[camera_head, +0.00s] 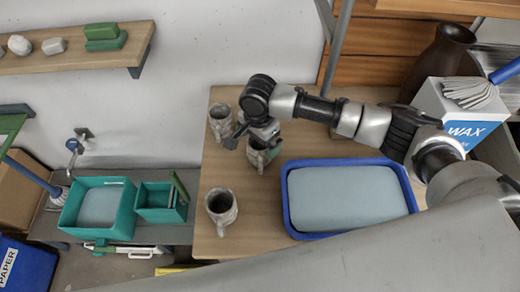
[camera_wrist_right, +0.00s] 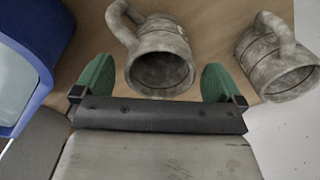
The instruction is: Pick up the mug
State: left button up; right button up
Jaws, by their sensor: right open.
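Three grey-brown, mottled mugs stand on the wooden table. One mug (camera_head: 261,157) is partly hidden under my right gripper (camera_head: 253,144) in the head view. A second mug (camera_head: 220,121) is just left and farther back, and a third mug (camera_head: 221,209) stands nearer the front. In the right wrist view my right gripper (camera_wrist_right: 158,84) is open, its green fingertips on either side of the near mug (camera_wrist_right: 162,62), which lies between them with its mouth facing the camera and its handle up-left. Another mug (camera_wrist_right: 278,58) is to the right, outside the fingers. My left gripper is not in view.
A blue tray (camera_head: 297,232) with a pale block sits right of the mugs; its edge also shows in the right wrist view (camera_wrist_right: 44,75). A WAX box (camera_head: 448,110) and brown vase (camera_head: 436,60) stand at back right. Teal bins (camera_head: 126,215) are at left on a lower surface.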

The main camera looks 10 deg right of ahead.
jog(key=shift+f, duration=0.85)
jog(key=c, duration=1.1)
jog(key=shift+r, duration=0.1)
